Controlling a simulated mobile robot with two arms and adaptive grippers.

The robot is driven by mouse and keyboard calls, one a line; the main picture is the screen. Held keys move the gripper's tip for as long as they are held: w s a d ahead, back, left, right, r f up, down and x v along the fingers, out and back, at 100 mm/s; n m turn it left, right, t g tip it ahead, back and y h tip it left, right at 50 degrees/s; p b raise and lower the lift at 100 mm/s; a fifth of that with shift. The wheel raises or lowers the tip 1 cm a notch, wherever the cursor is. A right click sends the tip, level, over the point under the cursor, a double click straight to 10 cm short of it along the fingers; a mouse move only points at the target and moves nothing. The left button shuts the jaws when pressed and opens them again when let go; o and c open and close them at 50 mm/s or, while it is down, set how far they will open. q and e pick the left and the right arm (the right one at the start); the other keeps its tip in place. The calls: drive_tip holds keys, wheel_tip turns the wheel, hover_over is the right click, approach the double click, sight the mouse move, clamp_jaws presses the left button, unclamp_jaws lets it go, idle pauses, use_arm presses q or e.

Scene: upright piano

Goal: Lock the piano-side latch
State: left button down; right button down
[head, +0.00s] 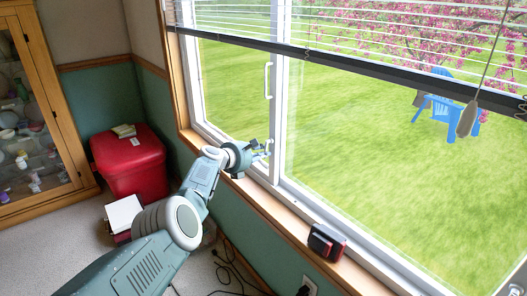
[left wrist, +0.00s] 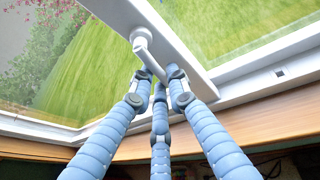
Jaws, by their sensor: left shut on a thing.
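The white latch (left wrist: 141,38) is on the window's white frame, with a round base and a short lever, in the left wrist view. My left gripper (left wrist: 157,77) has blue segmented fingers closed around the lever's end, which they partly hide. In the head view my left gripper (head: 264,149) is at the low part of the window's middle upright, just above the sill. The latch is too small and covered to make out there. My right gripper does not show. No piano is in view.
A long white pull handle (head: 268,80) is above my gripper on the window frame. A red and black box (head: 326,242) stands on the wooden sill (head: 285,220). A red bin (head: 133,165) and a glass cabinet (head: 40,110) are at left. Cables lie on the floor.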

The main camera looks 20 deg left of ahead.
use_arm(q)
drive_tip(key=shift+s+d+f+n+g+h+b, duration=0.15)
drive_tip(key=shift+n+g+h+b, duration=0.1)
drive_tip(key=shift+n, duration=0.15)
drive_tip(key=shift+s+d+r+n+g+h+b, duration=0.15)
drive_tip(key=shift+n+h+b, duration=0.1)
drive_tip(key=shift+n, duration=0.15)
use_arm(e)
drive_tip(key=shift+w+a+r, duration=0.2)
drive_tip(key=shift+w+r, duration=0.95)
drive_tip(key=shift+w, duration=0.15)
use_arm(q)
drive_tip(key=shift+f, duration=0.1)
drive_tip(key=c, duration=1.7)
unclamp_jaws()
drive_tip(key=shift+o, duration=0.2)
drive_tip(key=shift+s+a, duration=0.1)
drive_tip(key=shift+a, duration=0.15)
